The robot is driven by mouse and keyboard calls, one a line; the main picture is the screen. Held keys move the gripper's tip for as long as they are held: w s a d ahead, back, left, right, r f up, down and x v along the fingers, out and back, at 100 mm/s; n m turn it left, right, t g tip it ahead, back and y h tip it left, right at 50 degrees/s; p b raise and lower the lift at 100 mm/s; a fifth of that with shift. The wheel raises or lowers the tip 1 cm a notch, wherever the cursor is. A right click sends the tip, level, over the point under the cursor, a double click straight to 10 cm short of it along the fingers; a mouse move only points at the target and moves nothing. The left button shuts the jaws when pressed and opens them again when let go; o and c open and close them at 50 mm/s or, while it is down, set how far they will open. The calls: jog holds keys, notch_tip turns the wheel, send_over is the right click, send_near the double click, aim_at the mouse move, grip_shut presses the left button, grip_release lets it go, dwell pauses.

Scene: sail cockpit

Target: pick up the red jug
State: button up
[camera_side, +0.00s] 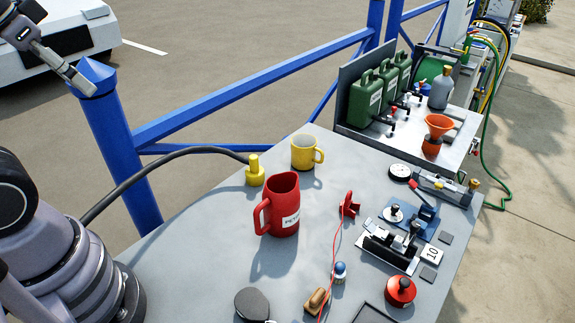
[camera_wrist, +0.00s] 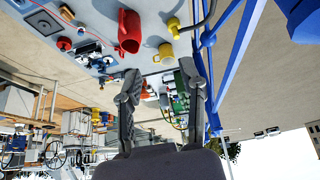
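The red jug (camera_side: 281,208) stands upright on the grey table, its handle to the left and a white label on its side. In the wrist view the jug (camera_wrist: 129,32) appears upside down near the top, beyond my fingers. My gripper (camera_wrist: 160,68) is open, with a wide gap between its two dark fingers and nothing held. In the side view only part of my gripper (camera_side: 72,74) shows at the upper left, near the blue post and well apart from the jug.
A yellow mug (camera_side: 304,153) stands behind the jug, beside a yellow fitting (camera_side: 254,171) with a black cable. A red cord and clip (camera_side: 349,205) lie right of the jug. Green jerrycans (camera_side: 366,97) stand at the back. Blue railing (camera_side: 225,93) runs along the far side.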

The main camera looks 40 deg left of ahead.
jog(key=shift+c, duration=1.1)
